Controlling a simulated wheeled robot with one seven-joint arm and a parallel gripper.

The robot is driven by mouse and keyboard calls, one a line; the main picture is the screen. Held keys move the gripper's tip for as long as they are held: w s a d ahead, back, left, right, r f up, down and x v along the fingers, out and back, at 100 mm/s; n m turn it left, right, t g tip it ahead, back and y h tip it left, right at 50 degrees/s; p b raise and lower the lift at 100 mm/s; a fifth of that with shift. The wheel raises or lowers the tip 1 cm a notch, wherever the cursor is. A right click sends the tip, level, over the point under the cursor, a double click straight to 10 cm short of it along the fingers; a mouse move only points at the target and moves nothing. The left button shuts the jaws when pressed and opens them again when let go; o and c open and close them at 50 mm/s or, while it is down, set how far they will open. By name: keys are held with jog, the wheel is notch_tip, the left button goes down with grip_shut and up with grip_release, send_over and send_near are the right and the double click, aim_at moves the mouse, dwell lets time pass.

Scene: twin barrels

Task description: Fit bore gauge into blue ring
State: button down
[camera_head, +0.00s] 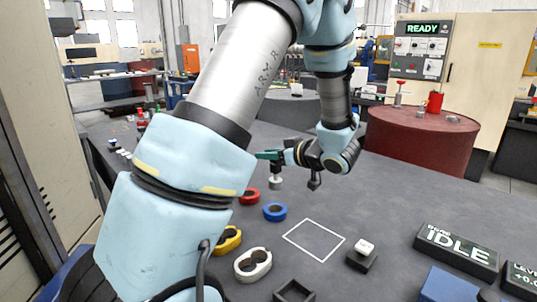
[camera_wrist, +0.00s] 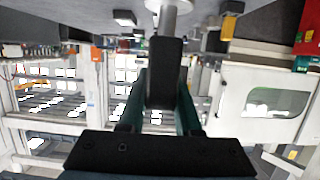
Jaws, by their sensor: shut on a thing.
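My gripper (camera_head: 268,156) has green fingers and is shut on the bore gauge (camera_head: 275,183). The gauge hangs upright, with a dark grip and a pale metal cylinder at its lower end. In the wrist view my gripper (camera_wrist: 162,85) has its fingers on both sides of the gauge's black grip (camera_wrist: 165,70), and the metal part extends past the top edge. The blue ring (camera_head: 275,212) lies on the dark table, just below the gauge in the head view. The gauge is apart from the ring and appears above the table; the exact height is unclear.
A red ring (camera_head: 249,196) lies left of the blue ring. A white square outline (camera_head: 314,240) is bare. A dark block with a white top (camera_head: 362,257) and an IDLE display (camera_head: 456,252) stand right.

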aim_at(280, 185)
jog(key=shift+r+p, duration=0.1)
jog(key=shift+p, duration=0.2)
notch_tip(280, 185, down, 6)
jog(key=b, duration=0.3)
jog(key=shift+r+p, duration=0.1)
jog(key=shift+p, duration=0.6)
dwell(1.8)
jog(key=shift+f+b, duration=0.95)
jog(key=shift+f, duration=1)
jog(key=c, duration=0.5)
grip_release()
jog(key=shift+s, duration=0.1)
jog(key=v, duration=1)
jog(key=shift+s+d+r+b, duration=0.2)
jog(key=shift+s+d+b, duration=0.05)
jog(key=shift+b, duration=0.05)
